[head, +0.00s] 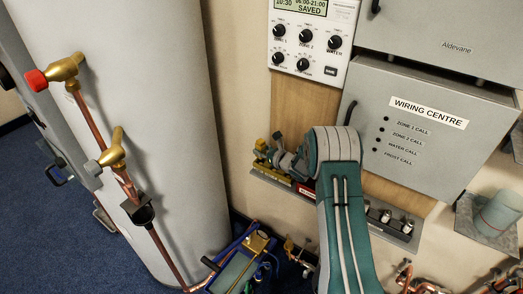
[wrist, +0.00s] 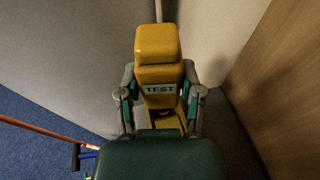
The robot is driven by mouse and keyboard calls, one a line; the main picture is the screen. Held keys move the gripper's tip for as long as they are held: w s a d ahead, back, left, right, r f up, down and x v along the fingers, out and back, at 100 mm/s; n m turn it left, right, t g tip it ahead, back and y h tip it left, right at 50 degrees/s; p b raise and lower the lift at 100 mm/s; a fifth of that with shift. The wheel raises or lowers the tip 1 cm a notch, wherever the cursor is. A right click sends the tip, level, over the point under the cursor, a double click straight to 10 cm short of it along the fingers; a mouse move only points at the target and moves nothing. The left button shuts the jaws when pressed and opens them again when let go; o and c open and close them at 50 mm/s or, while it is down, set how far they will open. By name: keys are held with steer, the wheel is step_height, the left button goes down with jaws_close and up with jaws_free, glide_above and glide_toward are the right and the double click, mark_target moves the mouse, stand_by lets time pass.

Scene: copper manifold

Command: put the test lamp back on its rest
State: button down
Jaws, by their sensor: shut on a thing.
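The test lamp (wrist: 158,75) is a yellow block marked TEST in the middle of the wrist view. My gripper (wrist: 160,98) is shut on it, with one finger against each side. In the head view, my gripper (head: 279,158) is beyond my teal forearm, in front of the wall below the control panel. A small yellow part of the lamp (head: 261,146) shows at its left. I cannot pick out the lamp's rest for certain; my arm hides part of the wall shelf.
A grey wall shelf (head: 399,232) carries several metal fittings and a red piece (head: 306,192). A large pale cylinder (head: 165,110) with brass valves and copper pipe stands at the left. A grey wiring centre box (head: 430,130) is at the right.

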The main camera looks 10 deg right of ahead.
steer(key=shift+f, duration=0.85)
steer(key=shift+c, duration=0.8)
jaws_free()
steer(key=v, duration=1.2)
steer(key=shift+f, duration=0.2)
